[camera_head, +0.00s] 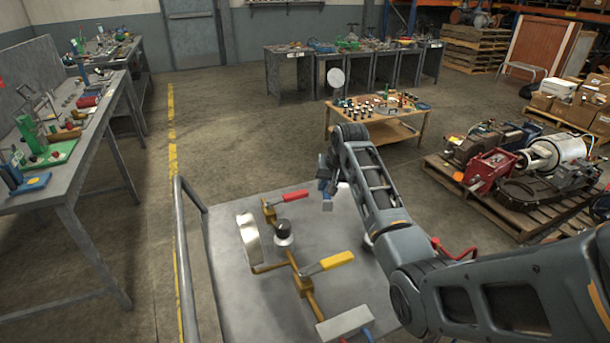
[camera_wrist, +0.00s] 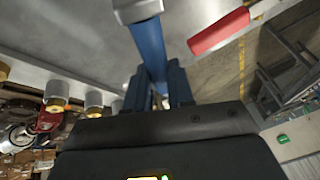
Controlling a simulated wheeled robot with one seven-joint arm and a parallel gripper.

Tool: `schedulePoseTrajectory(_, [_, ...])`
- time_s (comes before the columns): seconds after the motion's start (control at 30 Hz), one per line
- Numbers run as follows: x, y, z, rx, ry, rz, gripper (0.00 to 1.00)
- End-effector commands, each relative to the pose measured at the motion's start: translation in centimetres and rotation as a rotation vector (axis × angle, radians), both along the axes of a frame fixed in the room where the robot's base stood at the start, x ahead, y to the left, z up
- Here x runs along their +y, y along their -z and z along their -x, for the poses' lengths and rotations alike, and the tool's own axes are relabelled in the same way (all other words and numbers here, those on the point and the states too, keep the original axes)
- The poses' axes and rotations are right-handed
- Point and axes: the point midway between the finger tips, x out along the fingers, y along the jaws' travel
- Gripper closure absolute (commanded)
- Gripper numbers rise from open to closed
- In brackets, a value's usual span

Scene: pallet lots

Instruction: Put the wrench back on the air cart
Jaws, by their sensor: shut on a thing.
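My gripper (camera_head: 323,172) hangs over the far right part of the cart's grey top. In the wrist view it (camera_wrist: 160,88) is shut on the blue handle of the wrench (camera_wrist: 150,45). The wrench's pale metal end (camera_wrist: 137,10) sticks out away from the fingers. In the head view the wrench (camera_head: 327,190) is small and points down, apart from the brass piping. The air cart (camera_head: 240,310) has a flat grey top with brass piping (camera_head: 304,287). My arm hides the top's right side.
The piping carries a red lever (camera_head: 292,196), a yellow lever (camera_head: 336,259) and a black knob (camera_head: 283,230). A grey block (camera_head: 345,322) sits at the front. A rail (camera_head: 185,260) edges the cart's left.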

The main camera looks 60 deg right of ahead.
Motion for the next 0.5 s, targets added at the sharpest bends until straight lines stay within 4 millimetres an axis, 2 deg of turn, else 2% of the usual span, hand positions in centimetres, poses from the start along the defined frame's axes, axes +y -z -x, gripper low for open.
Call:
schedulePoseTrajectory(0.27, [0.0,0.7,0.0,0.0,0.0,0.0,1.0])
schedulePoseTrajectory(0.5, [0.0,2.9,0.0,0.0,0.0,0.0,1.0])
